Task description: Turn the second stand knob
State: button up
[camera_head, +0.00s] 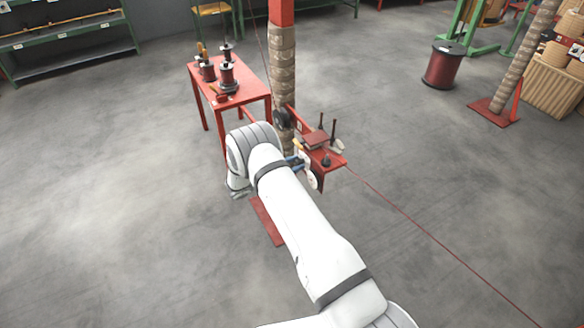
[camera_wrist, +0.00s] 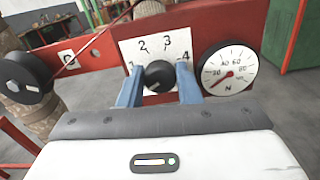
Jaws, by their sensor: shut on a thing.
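A round black knob (camera_wrist: 159,75) sits on a white dial plate (camera_wrist: 158,45) marked 1, 2, 3 and 4, on the red panel of the stand. My gripper (camera_wrist: 158,82) has its two blue fingers on either side of the knob, shut on it. Any pointer mark on the knob is too small to tell. To the right is a round white gauge (camera_wrist: 228,70) with a red needle, marked N. In the head view my gripper (camera_head: 299,160) is at the red stand (camera_head: 336,160); the knob is hidden there.
A black pulley wheel (camera_wrist: 27,77) with a wire sits left of the dial. A tall wrapped column (camera_head: 283,70) rises behind the stand. A red table (camera_head: 252,90) with spools stands to the left. A thin red wire (camera_head: 430,230) runs to the lower right.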

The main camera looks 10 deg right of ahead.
jog(key=m+b, duration=1.1)
jog(key=b, duration=0.5)
jog(key=m+b, duration=1.2)
jog(key=b, duration=0.3)
jog(key=m+b, duration=1.2)
jog(key=b, duration=0.4)
jog(key=shift+d+f+b, duration=0.15)
jog(key=shift+f+b, duration=0.2)
jog(key=shift+m, duration=2)
